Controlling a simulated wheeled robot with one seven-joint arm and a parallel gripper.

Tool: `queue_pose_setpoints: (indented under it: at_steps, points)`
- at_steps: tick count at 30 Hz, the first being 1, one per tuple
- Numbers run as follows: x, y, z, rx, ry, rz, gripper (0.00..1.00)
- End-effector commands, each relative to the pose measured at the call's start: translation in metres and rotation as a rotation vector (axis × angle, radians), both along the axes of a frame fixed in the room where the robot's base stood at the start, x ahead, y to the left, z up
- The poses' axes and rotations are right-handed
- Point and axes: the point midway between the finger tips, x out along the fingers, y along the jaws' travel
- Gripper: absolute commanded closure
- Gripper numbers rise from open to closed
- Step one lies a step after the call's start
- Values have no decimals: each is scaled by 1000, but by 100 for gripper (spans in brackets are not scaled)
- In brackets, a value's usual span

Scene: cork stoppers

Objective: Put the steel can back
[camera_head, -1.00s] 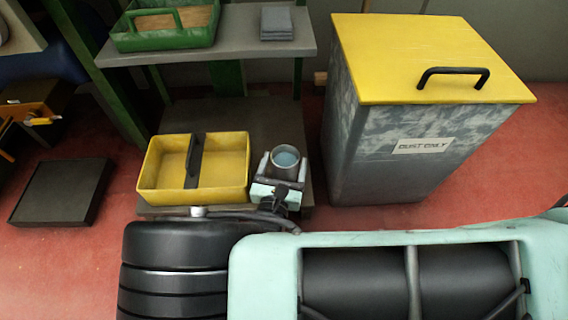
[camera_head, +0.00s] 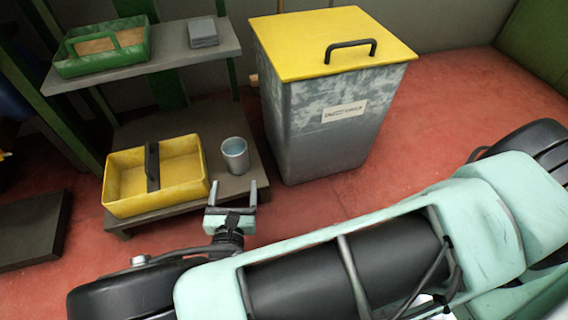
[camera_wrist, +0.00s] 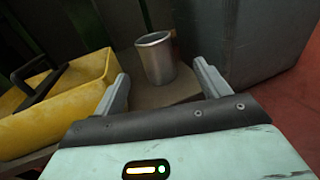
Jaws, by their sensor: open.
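The steel can (camera_head: 235,158) stands upright on the low grey shelf, just right of the yellow tote. In the wrist view the can (camera_wrist: 156,60) stands beyond and between my open fingertips, apart from both. My gripper (camera_head: 231,186) is open and empty, in front of the can on its near side. It also shows in the wrist view (camera_wrist: 162,82), with one finger at each side.
The yellow tote (camera_head: 183,195) with a dark handle sits left of the can. A tall grey bin with a yellow lid (camera_head: 300,38) stands to the right. The upper shelf (camera_head: 160,66) holds a green tote (camera_head: 75,67) and a grey stack (camera_head: 203,33). Red floor is open at right.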

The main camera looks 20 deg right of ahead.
Motion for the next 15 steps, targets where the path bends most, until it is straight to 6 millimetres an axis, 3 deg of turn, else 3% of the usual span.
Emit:
queue_pose_setpoints:
  at_steps: [5, 9, 15]
  points:
    - [-9, -35, 26, 171, 94, -275, 25]
    - [-32, -64, 53, 376, 197, -566, 25]
    - [-71, -83, 100, 681, 317, -922, 25]
